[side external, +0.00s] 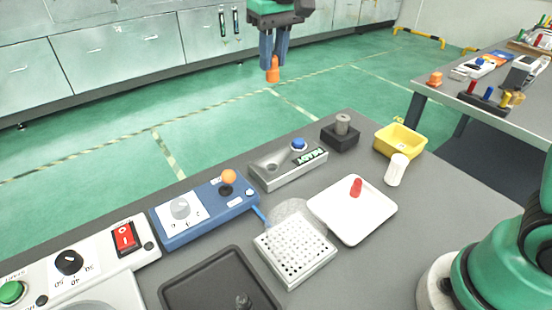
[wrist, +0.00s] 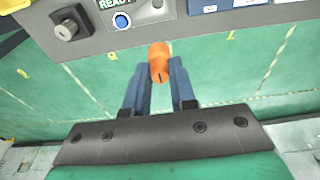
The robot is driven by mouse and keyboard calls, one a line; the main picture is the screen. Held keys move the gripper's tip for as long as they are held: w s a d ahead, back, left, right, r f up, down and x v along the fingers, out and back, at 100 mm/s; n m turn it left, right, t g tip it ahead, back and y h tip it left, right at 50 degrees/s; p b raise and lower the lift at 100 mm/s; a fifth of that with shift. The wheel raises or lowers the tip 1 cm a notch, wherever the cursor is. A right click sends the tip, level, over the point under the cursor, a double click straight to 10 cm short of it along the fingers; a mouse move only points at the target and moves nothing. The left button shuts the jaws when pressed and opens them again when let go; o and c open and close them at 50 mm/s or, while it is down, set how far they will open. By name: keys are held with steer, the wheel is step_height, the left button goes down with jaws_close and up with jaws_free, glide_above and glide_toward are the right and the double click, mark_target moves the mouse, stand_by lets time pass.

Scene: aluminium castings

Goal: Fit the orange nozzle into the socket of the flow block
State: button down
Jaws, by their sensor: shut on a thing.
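The orange nozzle (side external: 273,73) is held upright between the blue fingers of my gripper (side external: 274,58), which is shut on it. They hang high in the air, beyond the table's far edge in the side view. The wrist view shows the nozzle (wrist: 159,62) at the fingertips (wrist: 160,75). A grey block (side external: 288,170) with a round recess, a blue button and a READY label lies on the table; it looks like the flow block. The nozzle is well apart from it. Part of this block shows at the top of the wrist view (wrist: 145,13), its recess not clearly visible.
A blue box with an orange ball knob (side external: 229,177) stands left of the grey block. A dark block with a grey cylinder (side external: 342,124) and a yellow bin (side external: 400,140) are to its right. A white tray (side external: 375,219) with a red peg and a perforated white block (side external: 295,248) lie nearer.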

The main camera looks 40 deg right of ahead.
steer(key=shift+w+f, duration=0.2)
steer(key=shift+f, duration=0.2)
step_height(320, 180, down, 19)
steer(key=shift+f, duration=0.2)
steer(key=shift+f, duration=0.1)
steer(key=c, duration=0.7)
jaws_free()
step_height(320, 180, up, 11)
steer(key=s, duration=0.2)
steer(key=s+d+t, duration=0.1)
steer(key=s+d, duration=0.1)
steer(key=s, duration=0.2)
steer(key=s+d+t, duration=0.2)
steer(key=s, duration=0.1)
steer(key=s+d+t, duration=0.2)
steer(key=s, duration=0.2)
steer(key=shift+s+f, duration=0.25)
steer(key=shift+s, duration=0.05)
